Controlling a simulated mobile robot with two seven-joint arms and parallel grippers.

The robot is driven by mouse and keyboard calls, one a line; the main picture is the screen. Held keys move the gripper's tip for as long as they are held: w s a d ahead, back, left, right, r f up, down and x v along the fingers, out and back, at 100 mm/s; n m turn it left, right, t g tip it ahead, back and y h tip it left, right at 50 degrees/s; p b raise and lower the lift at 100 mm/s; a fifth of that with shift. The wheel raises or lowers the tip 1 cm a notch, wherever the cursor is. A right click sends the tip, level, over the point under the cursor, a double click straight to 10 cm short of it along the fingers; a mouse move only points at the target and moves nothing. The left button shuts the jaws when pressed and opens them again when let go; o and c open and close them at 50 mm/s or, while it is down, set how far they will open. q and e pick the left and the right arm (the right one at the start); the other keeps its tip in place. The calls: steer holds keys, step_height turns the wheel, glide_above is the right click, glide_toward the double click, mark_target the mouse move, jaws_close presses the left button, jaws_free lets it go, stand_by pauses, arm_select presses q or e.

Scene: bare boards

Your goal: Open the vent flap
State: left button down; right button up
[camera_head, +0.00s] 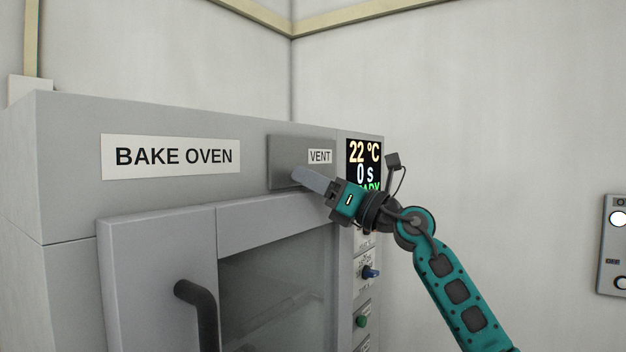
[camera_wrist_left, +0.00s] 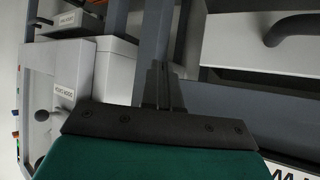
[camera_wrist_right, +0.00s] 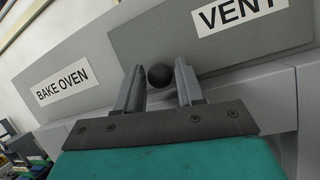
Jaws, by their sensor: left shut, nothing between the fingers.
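The vent flap (camera_head: 287,150) is a dark grey panel labelled VENT on the upper front of the bake oven (camera_head: 75,220). It looks flat against the front. In the right wrist view, the flap (camera_wrist_right: 205,45) carries a round black knob (camera_wrist_right: 159,76). My right gripper (camera_wrist_right: 160,84) is open, with one finger on each side of the knob and gaps showing. In the head view my right gripper (camera_head: 305,180) covers the flap's lower edge and hides the knob. My left gripper (camera_wrist_left: 163,85) is shut and empty, away from the flap, seen only in its wrist view.
The oven door with its dark handle (camera_head: 198,310) is below the flap. A display (camera_head: 364,155) and a control column with a blue knob (camera_head: 371,272) stand right of it. A wall box (camera_head: 612,245) is at far right. Grey bars and boxes (camera_wrist_left: 115,65) surround my left gripper's view.

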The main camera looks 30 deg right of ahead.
jaws_close()
arm_select(q)
steer(key=shift+a, duration=0.1)
stand_by(0.3)
